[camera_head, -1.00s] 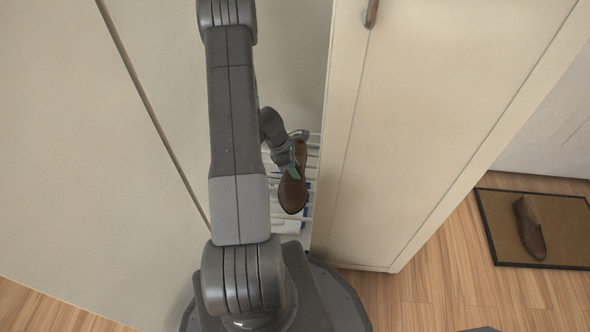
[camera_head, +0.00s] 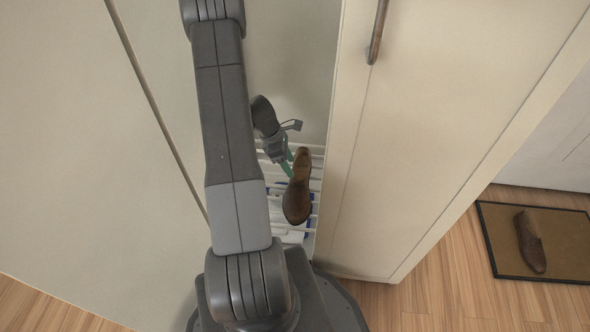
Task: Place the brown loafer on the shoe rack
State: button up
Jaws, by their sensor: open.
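One brown loafer (camera_head: 298,188) rests on the white bars of the shoe rack (camera_head: 312,150), between the cabinet panels. A second brown loafer (camera_head: 531,243) lies on the doormat at the right. My gripper (camera_head: 288,152) is open, just up and left of the loafer on the rack. One finger shows dark and spread away, and a green part shows near the shoe. The gap between the gripper and the shoe is small, and I cannot tell whether they touch. My arm hides the left part of the rack.
A tall cream cabinet door (camera_head: 420,130) with a metal handle (camera_head: 378,30) stands close on the right of the rack. A pale panel (camera_head: 80,150) fills the left. The dark-edged doormat (camera_head: 500,225) lies on the wooden floor, which is clear around it.

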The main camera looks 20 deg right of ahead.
jog(key=shift+v, duration=1.35)
